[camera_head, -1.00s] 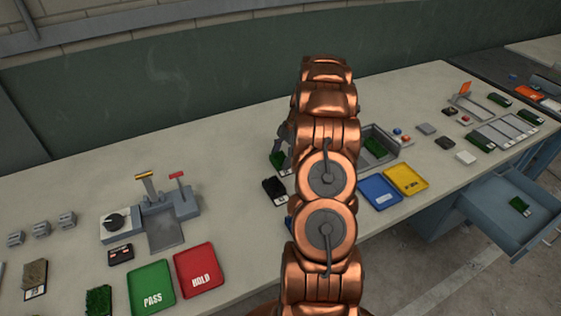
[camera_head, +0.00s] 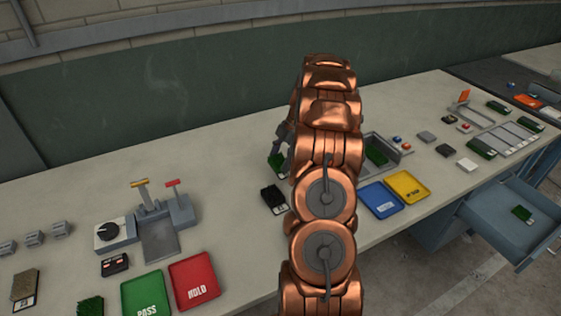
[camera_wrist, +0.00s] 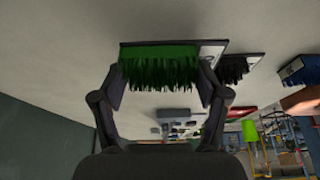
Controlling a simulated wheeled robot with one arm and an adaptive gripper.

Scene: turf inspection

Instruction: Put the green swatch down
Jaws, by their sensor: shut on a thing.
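My gripper (camera_wrist: 160,95) is shut on the green swatch (camera_wrist: 165,68), a tuft of bright green turf on a flat backing with a white label strip at one end. In the head view the swatch (camera_head: 276,160) shows at the left of my arm, over the back part of the bench, and my gripper (camera_head: 284,147) is partly hidden by my own arm. In the wrist view the swatch lies close to the pale bench top; I cannot tell if it touches. A dark swatch (camera_head: 272,198) lies on the bench just in front of it and also shows in the wrist view (camera_wrist: 234,68).
Blue (camera_head: 380,200) and yellow (camera_head: 408,187) trays lie right of my arm, before a grey tray (camera_head: 392,158) with a green swatch. Green PASS (camera_head: 146,290) and red HOLD (camera_head: 194,283) trays and a grey lever device (camera_head: 160,235) stand left. A drawer (camera_head: 490,225) is open at right.

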